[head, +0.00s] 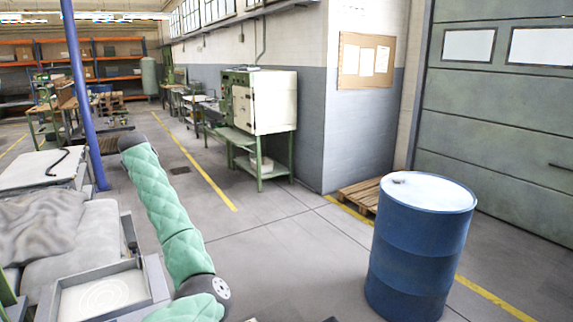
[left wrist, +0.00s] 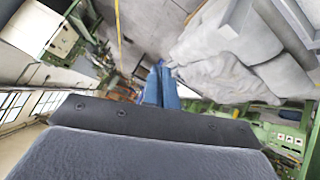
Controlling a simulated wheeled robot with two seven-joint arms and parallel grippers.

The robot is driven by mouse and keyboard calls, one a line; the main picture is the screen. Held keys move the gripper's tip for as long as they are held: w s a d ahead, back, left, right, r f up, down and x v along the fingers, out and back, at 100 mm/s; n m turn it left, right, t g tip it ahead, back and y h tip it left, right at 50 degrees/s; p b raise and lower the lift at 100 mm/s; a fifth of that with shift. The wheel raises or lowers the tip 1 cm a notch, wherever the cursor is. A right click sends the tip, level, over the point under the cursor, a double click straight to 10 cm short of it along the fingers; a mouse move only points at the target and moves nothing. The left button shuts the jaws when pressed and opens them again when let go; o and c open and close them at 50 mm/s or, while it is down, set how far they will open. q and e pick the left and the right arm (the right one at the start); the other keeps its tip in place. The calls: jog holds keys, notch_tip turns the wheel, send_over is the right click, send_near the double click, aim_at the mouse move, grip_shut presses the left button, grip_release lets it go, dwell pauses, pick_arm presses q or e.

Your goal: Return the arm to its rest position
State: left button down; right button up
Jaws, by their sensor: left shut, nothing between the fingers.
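My left arm (head: 168,210) wears a green quilted cover and reaches from the bottom of the head view up and away to the left. Its far end lies near a blue post, and the fingers cannot be made out there. In the left wrist view my left gripper (left wrist: 161,86) shows two blue fingers close together, shut and empty. The dark gripper body fills the bottom of that view. My right gripper is in neither view.
A blue drum (head: 420,250) stands at the right, before a wooden pallet (head: 362,192). The blue post (head: 84,100) and grey fabric (head: 45,225) are close to my left arm. A green-framed machine (head: 262,103) stands farther back. The middle floor is clear.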

pick_arm(q)
jog(key=s+d+f+m+t+h, duration=0.25)
jog(key=d+f+m, duration=0.35)
jog(key=d+f, duration=0.95)
jog(key=s+d+f+m+g+h, duration=0.1)
jog(key=s+d+f, duration=0.4)
jog(key=f, duration=0.6)
jog(key=s+d+f+m+g, duration=0.1)
jog(key=s+d+f+m, duration=0.15)
jog(key=s+f, duration=0.7)
jog(key=s+d+f+m+g+h, duration=0.1)
jog(key=s+d+f, duration=0.4)
jog(key=f, duration=0.7)
jog(key=s+d+f+m+g, duration=0.1)
jog(key=s+d+f+g, duration=0.15)
jog(key=s+f, duration=0.95)
jog(key=s+d+f+g, duration=0.1)
jog(key=s+d+f, duration=0.2)
jog(key=s+f, duration=1)
jog(key=s+f+g, duration=0.2)
jog(key=s+f, duration=0.2)
jog(key=s, duration=1)
jog(key=s+f+g, duration=0.1)
jog(key=s+f, duration=0.3)
jog(key=s, duration=1)
jog(key=shift+a+f+g, duration=0.2)
jog(key=shift+a+g, duration=0.2)
jog(key=shift+a, duration=0.05)
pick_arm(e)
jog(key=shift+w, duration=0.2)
